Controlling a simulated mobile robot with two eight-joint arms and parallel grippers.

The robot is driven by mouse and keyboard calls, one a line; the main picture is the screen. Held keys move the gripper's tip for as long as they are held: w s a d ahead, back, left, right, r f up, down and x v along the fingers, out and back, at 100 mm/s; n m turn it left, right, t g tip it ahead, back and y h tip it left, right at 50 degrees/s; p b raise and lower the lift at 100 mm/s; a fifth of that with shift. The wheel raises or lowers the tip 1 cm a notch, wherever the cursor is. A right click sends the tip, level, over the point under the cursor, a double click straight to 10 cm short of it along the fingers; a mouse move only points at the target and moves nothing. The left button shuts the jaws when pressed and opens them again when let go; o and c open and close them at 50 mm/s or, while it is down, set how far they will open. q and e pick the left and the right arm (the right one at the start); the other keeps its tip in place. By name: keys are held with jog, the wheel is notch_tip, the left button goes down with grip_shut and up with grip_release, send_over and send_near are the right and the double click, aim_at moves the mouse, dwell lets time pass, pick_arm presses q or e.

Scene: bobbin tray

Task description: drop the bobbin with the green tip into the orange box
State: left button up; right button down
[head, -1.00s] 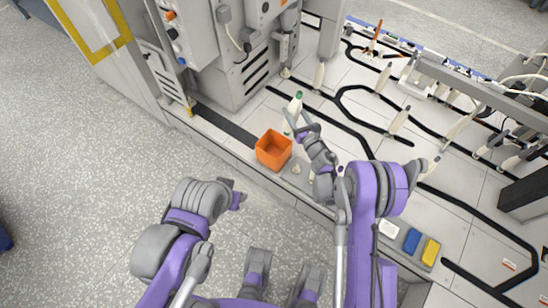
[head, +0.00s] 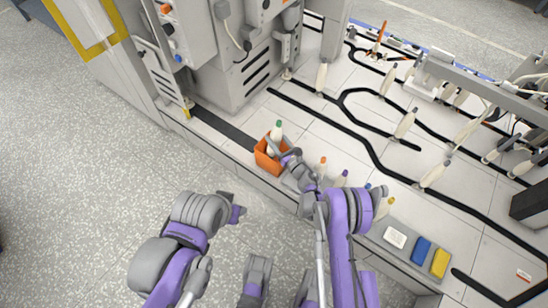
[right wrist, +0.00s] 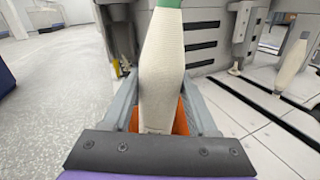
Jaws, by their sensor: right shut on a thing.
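The bobbin with the green tip (head: 276,137) is a cream, tapered bobbin standing nearly upright. In the right wrist view the bobbin (right wrist: 163,70) fills the middle, its green tip cut off by the top edge. My right gripper (head: 284,153) is shut on its body, with a finger on each side. The orange box (head: 264,161) is open-topped, and the bobbin is over its opening in the head view. Part of the box (right wrist: 182,122) shows behind the bobbin in the wrist view. The bobbin's lower end is hidden. My left arm shows, but no left fingers can be made out.
Several bobbins with other tip colours, one orange (head: 322,165), stand right of my right gripper. White, blue (head: 421,250) and yellow (head: 440,262) blocks lie at the front right. A grey machine cabinet (head: 240,70) stands behind the box. Speckled floor lies free at left.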

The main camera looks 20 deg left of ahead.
jog(key=shift+f, duration=0.55)
jog(key=shift+c, duration=0.5)
grip_release()
jog(key=shift+d, duration=0.15)
jog(key=v, duration=1)
jog(key=shift+s+d, duration=0.2)
jog(key=shift+s, duration=0.05)
